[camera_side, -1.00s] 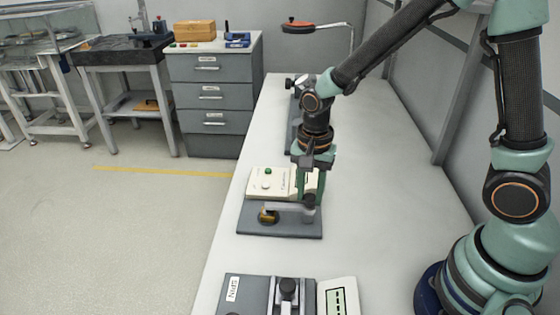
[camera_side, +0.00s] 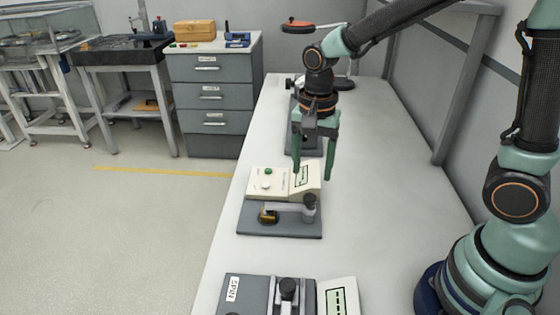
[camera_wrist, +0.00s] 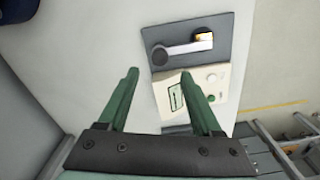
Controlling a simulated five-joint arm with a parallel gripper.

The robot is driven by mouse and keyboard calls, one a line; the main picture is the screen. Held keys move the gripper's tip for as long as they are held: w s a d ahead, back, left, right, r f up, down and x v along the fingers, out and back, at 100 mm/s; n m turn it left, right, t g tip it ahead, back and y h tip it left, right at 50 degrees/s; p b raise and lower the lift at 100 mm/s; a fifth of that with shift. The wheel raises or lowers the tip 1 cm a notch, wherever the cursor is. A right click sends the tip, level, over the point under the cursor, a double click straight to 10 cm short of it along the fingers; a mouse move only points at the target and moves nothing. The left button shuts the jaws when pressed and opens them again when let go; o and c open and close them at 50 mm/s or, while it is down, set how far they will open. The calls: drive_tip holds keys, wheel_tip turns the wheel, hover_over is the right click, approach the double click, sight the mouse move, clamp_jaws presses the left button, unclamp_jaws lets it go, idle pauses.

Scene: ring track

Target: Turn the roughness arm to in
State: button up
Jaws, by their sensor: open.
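The roughness arm (camera_side: 289,207) is a light grey bar on a dark base plate (camera_side: 262,230). It runs from a black-topped post (camera_side: 309,203) at the right to over a brass-coloured piece (camera_side: 268,216) at the left. In the wrist view the roughness arm (camera_wrist: 186,47) also shows, with its dark round post at the left end and the brass-coloured part at the right. My gripper (camera_side: 313,174) is open and empty above and behind the post, touching nothing that I can see.
A cream box (camera_side: 277,184) with a green button, white knob and display stands behind the roughness arm. A device marked SPIN (camera_side: 234,288) with a display box (camera_side: 340,299) is in front. Another dark device stands behind my gripper. The bench is clear at the right.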

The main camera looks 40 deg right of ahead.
drive_tip(key=shift+r, duration=2.45)
drive_tip(key=s+d+r+n+t, duration=0.5)
drive_tip(key=s+d+n, duration=0.1)
drive_tip(key=n, duration=0.6)
drive_tip(key=shift+s+r+t, duration=0.2)
drive_tip(key=shift+t, duration=0.1)
drive_tip(key=shift+c, duration=0.3)
